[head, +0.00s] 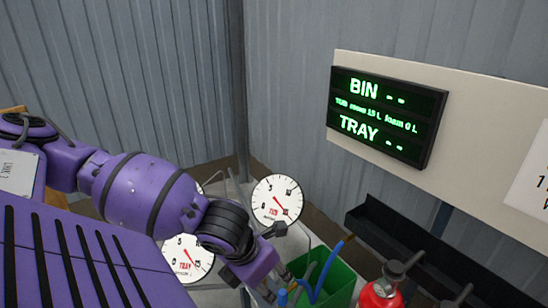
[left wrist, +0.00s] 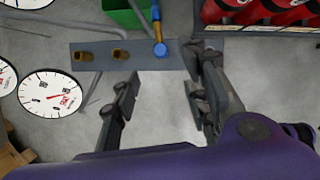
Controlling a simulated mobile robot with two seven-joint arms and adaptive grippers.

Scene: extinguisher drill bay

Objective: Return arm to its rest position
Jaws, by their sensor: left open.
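My left arm (head: 150,192) is purple and reaches in from the left of the head view, bent down toward the lower middle. My left gripper (head: 266,290) is partly cut off at the bottom edge there. In the left wrist view the left gripper (left wrist: 164,88) is open, with bare floor between its dark fingers and nothing held. A grey plate (left wrist: 90,62) with two brass fittings (left wrist: 120,54) and a blue knob (left wrist: 161,50) lies just beyond the fingertips. The right finger overlaps the plate's right end; I cannot tell whether they touch. My right gripper is not in view.
Round white gauges (head: 277,201) stand beside the left wrist. A green bin (head: 335,283) holds hoses close to the gripper. A red extinguisher (head: 381,293) stands to the right; more red extinguishers (left wrist: 240,12) line the wrist view's upper right. A lit sign (head: 385,115) hangs on the wall.

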